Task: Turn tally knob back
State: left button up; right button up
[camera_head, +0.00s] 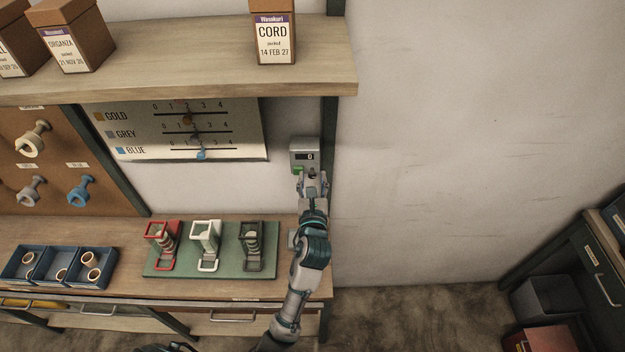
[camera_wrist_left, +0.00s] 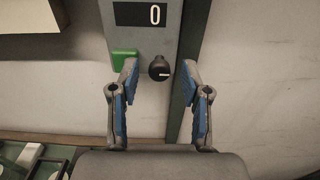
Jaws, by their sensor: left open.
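The tally box (camera_head: 304,148) is a grey unit on the dark post, and its display reads 0. In the left wrist view the display (camera_wrist_left: 148,14) also reads 0. A green button (camera_wrist_left: 124,58) sits left of the knob. My left gripper (camera_head: 312,177) is in front of the lower part of the tally box. In the left wrist view my left gripper (camera_wrist_left: 158,75) is open, with one finger on each side of the knob and a gap visible on both sides. My right gripper is not in view.
A shelf (camera_head: 200,75) with cartons juts out above the box. A gold, grey and blue slider board (camera_head: 235,145) hangs to the left. Below, the workbench (camera_head: 130,215) holds a green winder base (camera_head: 262,268) and a blue tray (camera_head: 70,281). The wall right of the post is bare.

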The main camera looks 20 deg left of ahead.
pick_arm(q)
grip_shut()
